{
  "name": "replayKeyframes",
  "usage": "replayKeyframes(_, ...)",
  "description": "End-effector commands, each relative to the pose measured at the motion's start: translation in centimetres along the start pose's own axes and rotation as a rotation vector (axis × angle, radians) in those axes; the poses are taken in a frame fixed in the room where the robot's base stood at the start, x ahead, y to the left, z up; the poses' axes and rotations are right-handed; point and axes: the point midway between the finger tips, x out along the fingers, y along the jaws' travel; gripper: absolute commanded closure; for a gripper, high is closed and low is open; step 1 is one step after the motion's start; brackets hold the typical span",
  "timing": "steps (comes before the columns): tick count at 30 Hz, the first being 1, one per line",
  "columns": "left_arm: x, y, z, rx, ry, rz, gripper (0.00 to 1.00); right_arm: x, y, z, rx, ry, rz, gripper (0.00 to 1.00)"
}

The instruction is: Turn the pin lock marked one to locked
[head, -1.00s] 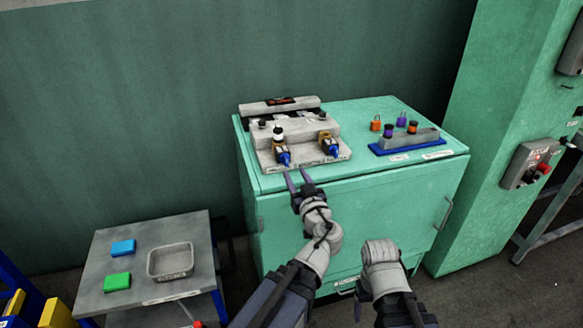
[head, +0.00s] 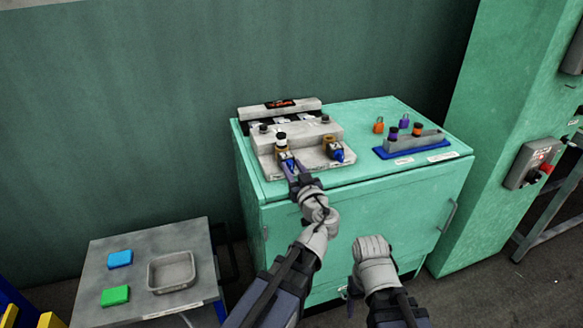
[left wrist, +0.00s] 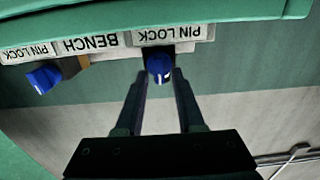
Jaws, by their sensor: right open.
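Two blue pin lock knobs sit on the front of the grey fixture (head: 318,135) on the green cabinet. My left gripper (head: 288,163) is at the left knob in the head view and partly covers it. In the left wrist view that blue knob (left wrist: 160,68) sits between the fingertips, under an upside-down PIN LOCK label (left wrist: 167,34). I cannot tell whether the fingers press on it. The other blue knob (head: 336,152) is free; it also shows in the left wrist view (left wrist: 43,79). No lock number is legible. My right gripper (head: 352,291) hangs low before the cabinet, open, its fingers mostly hidden.
A blue tray (head: 410,150) with a grey rack stands right of the fixture, with an orange padlock (head: 378,125) and a purple padlock (head: 404,121) behind it. A side table (head: 140,250) at lower left holds a grey bin (head: 172,286), a blue block and a green block.

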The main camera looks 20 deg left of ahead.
Motion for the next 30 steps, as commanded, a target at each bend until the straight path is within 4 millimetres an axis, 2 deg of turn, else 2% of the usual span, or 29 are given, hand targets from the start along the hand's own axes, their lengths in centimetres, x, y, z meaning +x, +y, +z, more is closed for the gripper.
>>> replayKeyframes(2,0.0,-0.01,0.0,0.0,0.0,0.0,0.73,0.0,0.0,-0.01,0.0,0.0,0.0,0.28)
replayKeyframes(9,0.0,-0.01,0.0,0.0,0.0,0.0,1.0,0.0,0.0,-0.01,0.0,0.0,0.0,0.28)
replayKeyframes(22,0.0,0.03,0.01,0.033,0.0,0.0,1.0,0.01,0.0,-0.01,0.0,0.0,0.0,0.28)
replayKeyframes(30,0.01,0.25,0.05,0.203,0.0,0.0,1.0,0.06,-0.01,-0.01,0.0,0.0,0.0,0.28)
